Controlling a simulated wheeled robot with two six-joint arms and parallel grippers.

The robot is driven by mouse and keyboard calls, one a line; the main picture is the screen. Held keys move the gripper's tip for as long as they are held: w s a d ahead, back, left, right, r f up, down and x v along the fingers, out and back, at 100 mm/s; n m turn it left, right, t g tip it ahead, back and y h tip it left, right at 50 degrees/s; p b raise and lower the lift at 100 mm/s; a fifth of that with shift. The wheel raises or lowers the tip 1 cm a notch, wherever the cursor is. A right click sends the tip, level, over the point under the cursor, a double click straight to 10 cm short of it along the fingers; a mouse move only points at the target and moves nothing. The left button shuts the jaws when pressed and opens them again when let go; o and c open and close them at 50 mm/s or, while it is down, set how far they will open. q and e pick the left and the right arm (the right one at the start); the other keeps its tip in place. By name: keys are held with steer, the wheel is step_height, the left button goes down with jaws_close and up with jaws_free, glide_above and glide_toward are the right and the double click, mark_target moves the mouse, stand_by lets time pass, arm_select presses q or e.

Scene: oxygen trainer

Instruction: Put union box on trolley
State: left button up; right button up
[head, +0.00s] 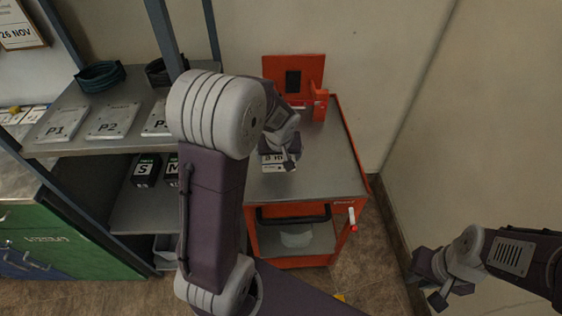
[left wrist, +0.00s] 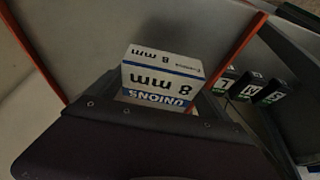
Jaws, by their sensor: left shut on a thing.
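The union box (head: 273,163) is a small white and blue carton. In the left wrist view the union box (left wrist: 163,78) shows the words "UNIONS 8 mm", upside down. My left gripper (head: 282,150) is shut on it over the grey top of the red trolley (head: 325,172). I cannot tell whether the box touches the trolley top. The gripper and wrist hide part of the box in the head view. My right gripper (head: 432,282) is at the lower right, away from the trolley, with nothing seen in it; its jaw opening is unclear.
A red upright panel (head: 293,75) stands at the trolley's back edge. A shelf rack (head: 80,145) to the left holds plates marked P1 and P2, dark coils and black boxes marked S and M. Walls stand behind and right of the trolley. The trolley's right side top is clear.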

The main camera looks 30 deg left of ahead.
mark_target(279, 163)
arm_select(q)
steer(key=shift+w+a+f, duration=0.5)
steer(key=shift+w, duration=0.3)
step_height(279, 163, down, 4)
steer(key=shift+b, duration=0.8)
steer(key=shift+f, duration=0.25)
steer(key=o, duration=1.4)
steer(key=shift+r, duration=0.1)
steer(key=p+v, duration=0.2)
steer(key=v, duration=1)
steer(key=shift+s+r+p, duration=0.1)
steer(key=shift+r+p, duration=0.05)
steer(key=shift+p, duration=0.2)
steer(key=s+d+f+m+g+h, duration=0.1)
steer(key=s+d+f+m, duration=0.2)
steer(key=s, duration=0.4)
steer(key=s+d+f+m+g+h, duration=0.1)
steer(key=s+d+f+m, duration=0.2)
steer(key=s+d+f, duration=0.1)
steer(key=s+d, duration=0.1)
steer(key=s, duration=0.1)
steer(key=shift+s+d+f+g+h, duration=0.25)
steer(key=shift+s+f+g+h, duration=0.05)
steer(key=shift+s, duration=0.1)
